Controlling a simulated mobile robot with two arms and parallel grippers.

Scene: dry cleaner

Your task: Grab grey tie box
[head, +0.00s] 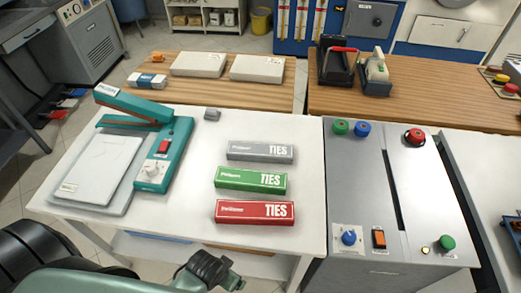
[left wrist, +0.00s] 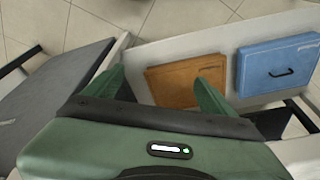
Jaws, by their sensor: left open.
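The grey tie box (head: 260,152) lies flat on the white table (head: 190,228), furthest back in a column of tie boxes. The green tie box (head: 250,180) and the red tie box (head: 254,211) lie in front of it, with small gaps between. My left gripper (head: 215,271) is at the table's front edge, in front of and left of the red box, apart from all the boxes. In the left wrist view its two green fingers (left wrist: 162,82) are spread and empty. My right gripper is in neither view.
A teal press machine (head: 172,150) and a white pad (head: 100,168) occupy the table's left side. A grey control panel (head: 365,205) adjoins on the right. The left wrist view shows a brown case (left wrist: 185,80) and a blue case (left wrist: 277,68) on a lower shelf.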

